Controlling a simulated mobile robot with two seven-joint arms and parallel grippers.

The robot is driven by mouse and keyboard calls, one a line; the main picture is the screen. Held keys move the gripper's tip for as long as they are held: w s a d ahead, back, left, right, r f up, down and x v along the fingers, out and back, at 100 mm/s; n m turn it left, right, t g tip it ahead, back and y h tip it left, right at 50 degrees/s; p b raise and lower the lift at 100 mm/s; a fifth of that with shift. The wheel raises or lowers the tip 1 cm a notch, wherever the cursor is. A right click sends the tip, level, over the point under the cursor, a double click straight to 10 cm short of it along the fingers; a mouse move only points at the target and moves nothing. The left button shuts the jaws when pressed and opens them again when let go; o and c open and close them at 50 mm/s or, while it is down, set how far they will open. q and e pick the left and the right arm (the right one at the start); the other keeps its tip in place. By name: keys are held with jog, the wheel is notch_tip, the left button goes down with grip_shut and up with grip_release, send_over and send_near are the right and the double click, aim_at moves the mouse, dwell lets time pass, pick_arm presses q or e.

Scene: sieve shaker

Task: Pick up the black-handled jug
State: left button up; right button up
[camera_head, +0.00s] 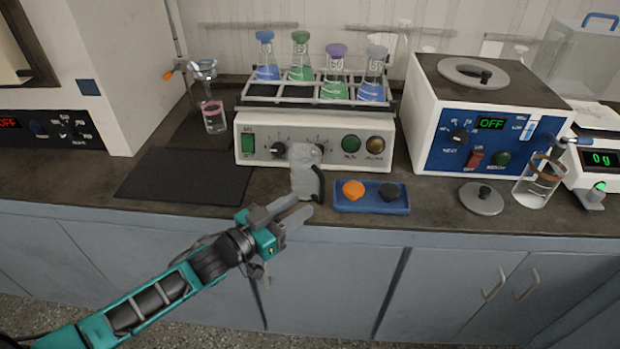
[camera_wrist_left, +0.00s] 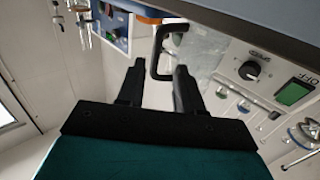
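The jug (camera_head: 304,178) is cloudy grey and see-through, with a black handle (camera_head: 320,184) on its right side. It stands upright near the bench's front edge, before the shaker. In the left wrist view the handle (camera_wrist_left: 155,62) shows between the tips of my two fingers, with the pale jug body (camera_wrist_left: 205,50) to its right. My left gripper (camera_head: 302,207) is open, just in front of the jug at the bench edge. Its fingers (camera_wrist_left: 159,68) are apart, with gaps to the handle; I cannot tell how deep the handle sits between them. My right gripper is not in view.
The shaker (camera_head: 310,145) with several coloured flasks stands right behind the jug. A blue tray (camera_head: 371,208) with an orange and a black stopper lies close to its right. A dark mat (camera_head: 185,178) at left is bare. A beaker (camera_head: 538,182) stands at right.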

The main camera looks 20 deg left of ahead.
aim_at(320, 197)
pick_arm(q)
jog(key=x, duration=0.7)
jog(key=shift+w+d+f, duration=0.1)
jog(key=shift+d+f, duration=0.2)
jog(key=shift+d, duration=0.05)
grip_shut()
jog(key=shift+r, duration=0.1)
